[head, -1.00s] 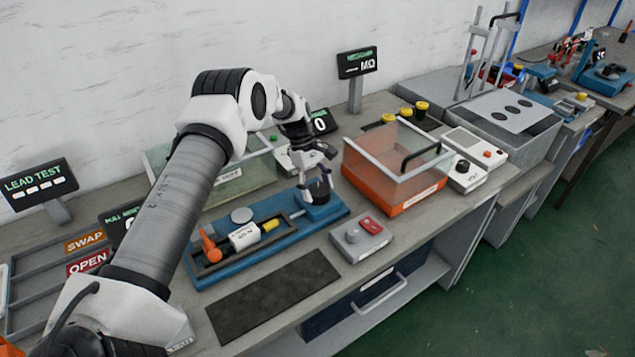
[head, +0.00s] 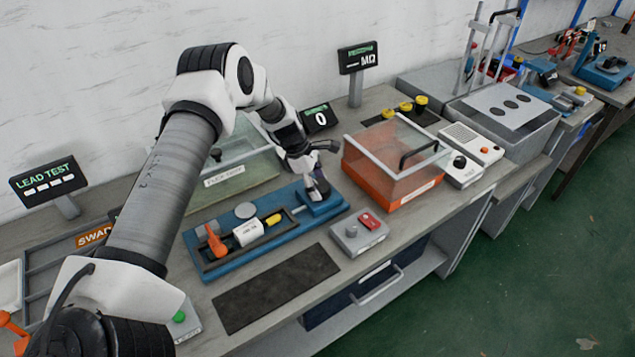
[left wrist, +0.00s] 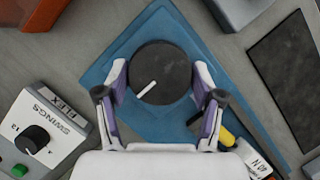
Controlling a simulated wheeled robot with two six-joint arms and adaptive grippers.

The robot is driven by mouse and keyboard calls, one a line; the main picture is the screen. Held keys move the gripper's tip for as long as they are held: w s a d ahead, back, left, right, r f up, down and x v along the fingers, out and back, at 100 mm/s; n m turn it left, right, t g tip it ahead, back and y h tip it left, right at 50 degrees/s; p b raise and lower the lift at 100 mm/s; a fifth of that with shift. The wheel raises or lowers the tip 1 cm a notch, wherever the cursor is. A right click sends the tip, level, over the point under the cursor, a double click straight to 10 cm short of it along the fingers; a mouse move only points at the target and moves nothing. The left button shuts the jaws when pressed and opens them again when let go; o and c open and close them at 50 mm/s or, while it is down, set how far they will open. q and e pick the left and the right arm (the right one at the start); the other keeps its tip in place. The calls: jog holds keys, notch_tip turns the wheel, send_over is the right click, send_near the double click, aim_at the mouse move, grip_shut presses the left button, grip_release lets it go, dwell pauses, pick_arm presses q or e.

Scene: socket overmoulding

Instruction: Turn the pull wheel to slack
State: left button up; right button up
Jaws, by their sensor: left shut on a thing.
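The pull wheel (left wrist: 165,65) is a dark round knob with a white mark line. In the left wrist view the mark points to the lower left. The wheel sits on the right end of the blue pull base (head: 285,232). My left gripper (head: 318,190) is shut on the wheel from above, its fingers on opposite sides of the rim; they also show in the left wrist view (left wrist: 162,78). In the head view the gripper mostly hides the wheel. A white block (head: 249,232), a yellow piece and an orange clamp (head: 215,242) lie along the base. My right gripper is not in view.
A grey box with a red switch (head: 359,234) stands right of the base. A clear-walled orange bin (head: 400,195) is behind it, and a flex box (head: 235,165) stands behind the base. A dark mat (head: 277,288) lies in front, clear.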

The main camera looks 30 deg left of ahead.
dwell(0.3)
pick_arm(q)
jog(key=o, duration=1.2)
jog(key=v, duration=1.2)
jog(key=shift+a, duration=0.1)
